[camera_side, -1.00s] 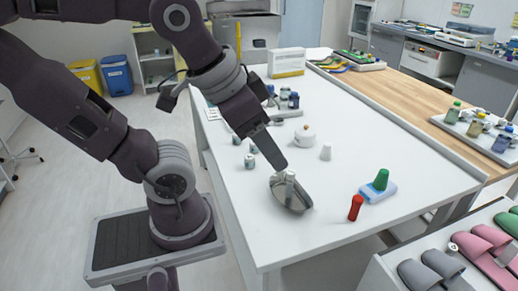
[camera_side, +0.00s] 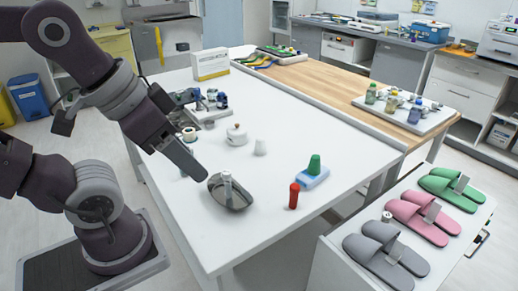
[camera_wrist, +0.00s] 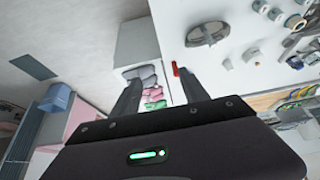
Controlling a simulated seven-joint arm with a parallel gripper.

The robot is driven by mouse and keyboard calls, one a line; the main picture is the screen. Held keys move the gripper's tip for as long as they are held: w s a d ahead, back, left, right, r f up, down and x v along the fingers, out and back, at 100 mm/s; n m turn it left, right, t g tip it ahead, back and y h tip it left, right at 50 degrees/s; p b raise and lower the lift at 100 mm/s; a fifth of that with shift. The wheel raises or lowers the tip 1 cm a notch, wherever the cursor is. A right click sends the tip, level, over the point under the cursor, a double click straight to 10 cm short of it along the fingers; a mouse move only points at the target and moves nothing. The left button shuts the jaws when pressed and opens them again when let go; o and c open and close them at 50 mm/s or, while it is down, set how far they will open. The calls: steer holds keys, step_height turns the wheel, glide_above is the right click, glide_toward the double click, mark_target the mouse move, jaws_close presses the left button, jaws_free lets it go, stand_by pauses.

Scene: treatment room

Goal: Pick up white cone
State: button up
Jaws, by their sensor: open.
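The white cone (camera_side: 260,147) stands upright on the white table, right of a round white pot (camera_side: 237,134). In the wrist view a small pale shape, probably the cone (camera_wrist: 228,64), lies right of the fingers. My gripper (camera_side: 200,174) is in the left part of the side view, pointing down and right, close to the metal tray's left end in the picture. The cone is apart from it, farther right.
The metal tray (camera_side: 240,205) holds an upright pale bottle (camera_side: 228,187). A red cylinder (camera_side: 294,195) and a green cone (camera_side: 314,165) on a blue block (camera_side: 313,179) stand to the right. The table's right middle is clear.

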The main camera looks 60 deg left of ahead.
mark_target(260, 146)
steer(key=shift+o, duration=0.5)
steer(key=w+a+f+t+y, duration=0.1)
steer(key=w+a+f, duration=0.1)
steer(key=w+a, duration=0.55)
steer(key=w+a+f+n+t+y, duration=0.1)
steer(key=w+a+f, duration=0.25)
steer(key=w, duration=0.65)
steer(key=w+a+f+t+y, duration=0.1)
steer(key=w+a, duration=0.5)
steer(key=w, duration=0.3)
steer(key=w+a+f+t, duration=0.1)
steer(key=a+f, duration=0.3)
steer(key=f, duration=0.2)
steer(key=w+a+f+n+t, duration=0.1)
steer(key=a+f, duration=0.4)
steer(key=f, duration=0.2)
steer(key=w+a+f+n+t, duration=0.1)
steer(key=a+f+t, duration=0.1)
steer(key=a+f, duration=0.2)
steer(key=shift+w+a+f+y, duration=0.1)
steer(key=shift+w+f+y, duration=0.05)
steer(key=shift+f, duration=0.45)
steer(key=shift+w+a+f+y, duration=0.1)
steer(key=shift+f+y, duration=0.05)
steer(key=shift+f, duration=0.45)
steer(key=x, duration=1.1)
steer(key=shift+w+a, duration=0.1)
steer(key=shift+w, duration=0.35)
steer(key=shift+r, duration=0.1)
jaws_close()
